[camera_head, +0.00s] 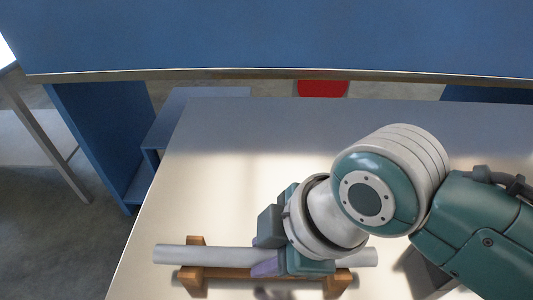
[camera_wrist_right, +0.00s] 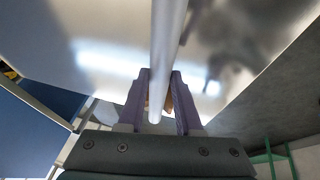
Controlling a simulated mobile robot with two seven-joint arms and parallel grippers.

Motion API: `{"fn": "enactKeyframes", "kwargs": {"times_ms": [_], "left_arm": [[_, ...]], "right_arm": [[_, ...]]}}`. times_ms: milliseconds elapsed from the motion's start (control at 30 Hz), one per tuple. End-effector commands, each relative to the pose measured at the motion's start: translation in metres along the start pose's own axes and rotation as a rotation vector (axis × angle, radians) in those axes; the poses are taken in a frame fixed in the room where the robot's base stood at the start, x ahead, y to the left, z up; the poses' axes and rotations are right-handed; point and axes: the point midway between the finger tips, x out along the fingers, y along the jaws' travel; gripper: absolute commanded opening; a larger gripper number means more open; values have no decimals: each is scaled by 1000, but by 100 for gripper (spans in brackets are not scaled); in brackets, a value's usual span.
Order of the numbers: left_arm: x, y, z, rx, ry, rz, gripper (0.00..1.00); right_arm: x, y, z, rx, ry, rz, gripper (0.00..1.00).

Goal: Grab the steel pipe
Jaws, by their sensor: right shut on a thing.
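The steel pipe (camera_head: 212,255) is a straight grey tube lying level, left to right, across a wooden rack (camera_head: 194,279) at the table's front. My right gripper (camera_head: 266,268) is around the pipe near its middle and hides that part. In the right wrist view the pipe (camera_wrist_right: 168,35) runs between the two purple fingers of the right gripper (camera_wrist_right: 160,88), which is shut on it. I cannot tell whether the pipe still touches both rack supports. My left gripper is not in view.
The pale shiny table (camera_head: 225,135) is clear behind and left of the rack. A blue panel (camera_head: 270,35) spans the back above it, and a red object (camera_head: 321,88) shows beneath. A dark grey block (camera_head: 428,272) sits right of the pipe, partly hidden by my arm.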

Motion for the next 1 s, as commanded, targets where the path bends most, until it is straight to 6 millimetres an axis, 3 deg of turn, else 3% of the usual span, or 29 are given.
{"fn": "enactKeyframes", "kwargs": {"times_ms": [33,200,833,1000], "left_arm": [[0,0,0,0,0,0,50],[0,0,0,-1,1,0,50],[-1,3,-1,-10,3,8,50],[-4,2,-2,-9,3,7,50]], "right_arm": [[0,0,0,0,0,0,19],[0,0,0,0,0,0,0],[-1,1,-1,0,1,2,0],[-11,4,-5,-1,3,4,0]]}}
